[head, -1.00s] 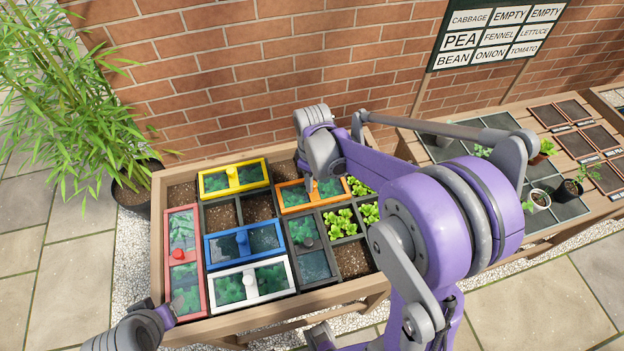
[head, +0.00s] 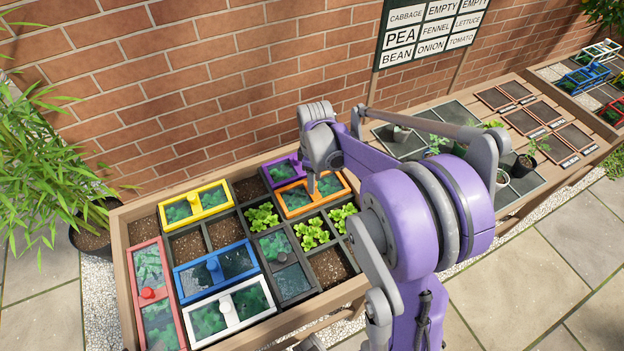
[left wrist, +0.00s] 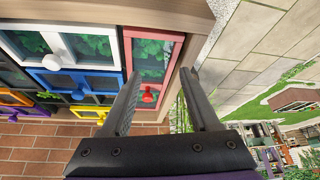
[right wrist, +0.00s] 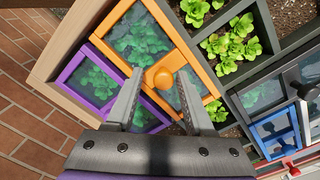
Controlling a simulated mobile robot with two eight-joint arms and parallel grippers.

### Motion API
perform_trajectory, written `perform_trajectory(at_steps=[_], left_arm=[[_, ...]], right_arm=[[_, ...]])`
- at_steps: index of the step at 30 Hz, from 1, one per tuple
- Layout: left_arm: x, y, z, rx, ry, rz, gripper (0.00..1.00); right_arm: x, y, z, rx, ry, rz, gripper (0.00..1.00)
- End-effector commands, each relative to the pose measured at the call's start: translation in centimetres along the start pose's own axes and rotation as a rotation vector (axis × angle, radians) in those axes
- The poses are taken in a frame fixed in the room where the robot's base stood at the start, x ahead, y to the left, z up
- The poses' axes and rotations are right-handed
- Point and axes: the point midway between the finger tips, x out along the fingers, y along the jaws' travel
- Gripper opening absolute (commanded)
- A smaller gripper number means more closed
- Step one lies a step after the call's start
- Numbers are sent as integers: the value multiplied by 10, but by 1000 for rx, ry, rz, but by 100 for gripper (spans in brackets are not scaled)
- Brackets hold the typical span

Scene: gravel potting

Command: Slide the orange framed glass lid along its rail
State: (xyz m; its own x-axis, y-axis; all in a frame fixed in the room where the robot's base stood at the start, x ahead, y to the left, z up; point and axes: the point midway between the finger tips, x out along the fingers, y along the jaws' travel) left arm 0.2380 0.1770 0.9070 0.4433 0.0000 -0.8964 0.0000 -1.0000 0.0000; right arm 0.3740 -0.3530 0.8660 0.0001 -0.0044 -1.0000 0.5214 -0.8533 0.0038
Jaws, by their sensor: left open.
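The orange framed glass lid (head: 298,208) lies at the back right of the planter, with lettuce in the uncovered cell at its left. In the right wrist view its round orange knob (right wrist: 161,77) sits between the fingertips of my right gripper (right wrist: 162,84). The fingers stand on both sides of the knob with what look like narrow gaps; contact is hard to judge. In the head view my right gripper (head: 312,185) comes down over the lid, its tips partly hidden. My left gripper (left wrist: 160,82) is open and empty near the red lid's knob (left wrist: 149,94).
Around it lie a purple lid (head: 272,177), yellow lid (head: 196,204), blue lid (head: 216,268), white lid (head: 232,312), red lid (head: 146,268) and dark-framed lid (head: 283,262). Lettuce (head: 312,233) grows in open cells in front. A brick wall (head: 220,90) stands behind.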

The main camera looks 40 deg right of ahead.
Motion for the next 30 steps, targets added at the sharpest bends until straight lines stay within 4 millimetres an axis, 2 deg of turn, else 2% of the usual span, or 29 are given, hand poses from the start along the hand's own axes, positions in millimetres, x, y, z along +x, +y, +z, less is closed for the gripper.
perform_trajectory(at_steps=[9,13,24,30], left_arm=[[0,0,0,0,0,0,62],[-1,0,-1,0,1,0,62],[-6,0,-6,0,4,0,62],[-8,0,-7,0,5,0,62]], right_arm=[[0,-1,-1,-1,2,-3,62],[-8,-1,-1,-1,2,-3,62],[-79,-1,0,1,2,-2,62],[-103,0,0,0,1,-2,62]])
